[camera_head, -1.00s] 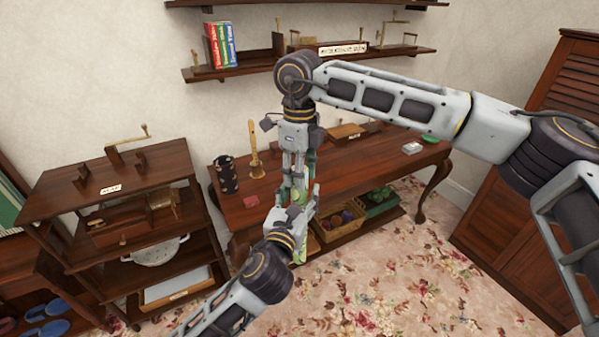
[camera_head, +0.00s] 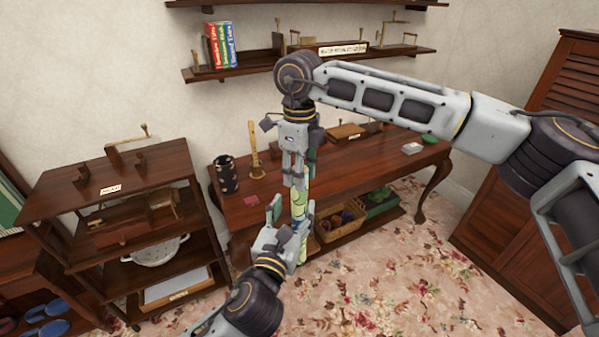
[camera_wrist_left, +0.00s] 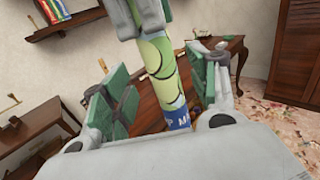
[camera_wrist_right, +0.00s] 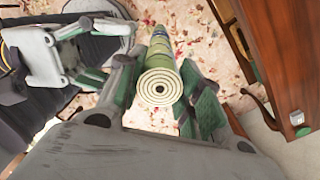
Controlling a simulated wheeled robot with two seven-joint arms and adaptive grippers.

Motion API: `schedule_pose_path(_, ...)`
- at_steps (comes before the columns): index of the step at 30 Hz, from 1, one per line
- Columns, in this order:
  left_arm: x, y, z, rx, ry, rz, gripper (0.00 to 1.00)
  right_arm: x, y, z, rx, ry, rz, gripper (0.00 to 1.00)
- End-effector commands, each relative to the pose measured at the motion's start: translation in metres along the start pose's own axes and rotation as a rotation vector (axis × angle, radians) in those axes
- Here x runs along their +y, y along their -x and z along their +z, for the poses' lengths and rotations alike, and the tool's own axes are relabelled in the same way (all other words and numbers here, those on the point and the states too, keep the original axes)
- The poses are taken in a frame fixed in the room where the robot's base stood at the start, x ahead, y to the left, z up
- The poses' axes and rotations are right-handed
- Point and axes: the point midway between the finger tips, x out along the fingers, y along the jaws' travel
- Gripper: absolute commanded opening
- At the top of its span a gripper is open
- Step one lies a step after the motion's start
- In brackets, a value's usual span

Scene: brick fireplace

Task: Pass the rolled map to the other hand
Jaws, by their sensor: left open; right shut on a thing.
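The rolled map (camera_head: 299,203), a green, yellow and blue tube, hangs nearly upright in front of the desk. My right gripper (camera_head: 297,178) is shut on its upper part from above. In the right wrist view, the map's spiral end (camera_wrist_right: 160,86) faces the camera between the fingers. My left gripper (camera_head: 290,216) is open below, with its fingers spread to either side of the map's lower part. In the left wrist view, the map (camera_wrist_left: 162,72) shows between the green finger pads, with gaps at both sides, so it looks untouched by them.
The wooden desk (camera_head: 360,165) behind holds a dark cup (camera_head: 227,174), a brass candlestick-like piece (camera_head: 254,150) and a small box. A shelf rack (camera_head: 120,180) stands at the left and a louvred cabinet (camera_head: 545,190) at the right. The flowered carpet is open in front.

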Motion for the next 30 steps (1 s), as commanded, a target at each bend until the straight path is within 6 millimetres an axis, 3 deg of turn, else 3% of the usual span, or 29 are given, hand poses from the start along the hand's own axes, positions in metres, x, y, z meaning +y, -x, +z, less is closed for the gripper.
schedule_pose_path(7, 0.000, 0.016, 0.000, 0.000, 0.001, -0.001, 0.59, 0.000, 0.000, 0.000, -0.001, 0.000, 0.000, 0.08)
schedule_pose_path(22, 0.000, 0.017, -0.002, 0.005, -0.002, -0.001, 0.59, 0.000, 0.000, 0.000, -0.001, 0.000, 0.000, 0.07)
schedule_pose_path(26, 0.001, 0.014, -0.013, 0.029, -0.012, -0.005, 0.59, 0.000, 0.000, 0.000, -0.001, 0.000, 0.000, 0.07)
schedule_pose_path(30, 0.004, 0.009, -0.038, 0.082, -0.032, -0.015, 0.59, 0.000, 0.000, 0.000, 0.000, 0.000, 0.000, 0.07)
